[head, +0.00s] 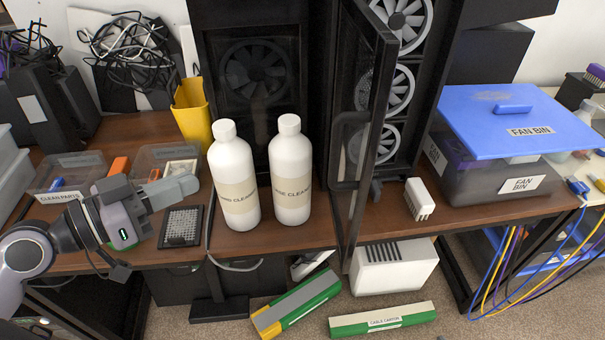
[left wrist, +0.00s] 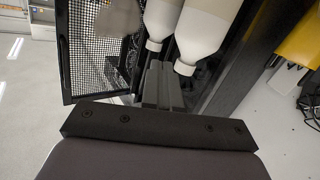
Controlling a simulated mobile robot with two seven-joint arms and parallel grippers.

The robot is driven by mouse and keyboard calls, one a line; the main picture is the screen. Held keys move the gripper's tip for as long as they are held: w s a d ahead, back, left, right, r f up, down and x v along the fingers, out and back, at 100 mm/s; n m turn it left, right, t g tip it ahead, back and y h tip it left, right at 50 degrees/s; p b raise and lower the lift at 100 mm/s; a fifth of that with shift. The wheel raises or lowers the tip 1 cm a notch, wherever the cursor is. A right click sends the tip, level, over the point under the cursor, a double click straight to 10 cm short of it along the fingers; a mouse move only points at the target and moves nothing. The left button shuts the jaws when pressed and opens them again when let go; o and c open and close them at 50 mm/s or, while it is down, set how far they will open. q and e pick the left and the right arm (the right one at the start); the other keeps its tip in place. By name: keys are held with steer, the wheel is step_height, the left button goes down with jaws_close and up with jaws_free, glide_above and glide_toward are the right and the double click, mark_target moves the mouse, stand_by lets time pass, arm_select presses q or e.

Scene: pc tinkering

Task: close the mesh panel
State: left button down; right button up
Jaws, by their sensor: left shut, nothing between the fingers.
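The mesh panel (head: 362,130) is a dark framed door on the black PC case (head: 438,60) at the centre right in the head view. It stands swung open, jutting toward me, and the case's fans show beside it. In the left wrist view the mesh panel (left wrist: 95,45) shows as a black perforated sheet at the upper left. My left gripper (head: 188,186) is shut and empty, left of the two white bottles and well apart from the panel. Its fingers also show in the left wrist view (left wrist: 162,84). My right gripper is not in view.
Two white cleaner bottles (head: 234,175) (head: 291,170) stand between my left gripper and the panel. A yellow container (head: 192,112), a clear parts bin (head: 70,174) and a black mesh piece (head: 181,227) are near the gripper. A blue-lidded fan bin (head: 520,125) stands at the right.

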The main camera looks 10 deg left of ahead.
arm_select(q)
step_height(320, 180, up, 5)
steer(key=s+d+m+g+h+b, duration=0.2)
steer(key=s+d+m+h, duration=0.1)
steer(key=m+g+h+b, duration=0.2)
steer(key=m+g, duration=0.1)
steer(key=m, duration=0.1)
glide_toward(333, 144)
steer(key=w+d+f+p, duration=0.2)
steer(key=w+d+p, duration=0.1)
steer(key=d+p, duration=0.2)
steer(key=shift+d+n, duration=0.3)
steer(key=shift+d, duration=0.25)
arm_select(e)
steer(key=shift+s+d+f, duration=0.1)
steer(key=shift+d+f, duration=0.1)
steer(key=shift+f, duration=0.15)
arm_select(q)
steer(key=shift+f, duration=0.15)
steer(key=shift+d, duration=0.15)
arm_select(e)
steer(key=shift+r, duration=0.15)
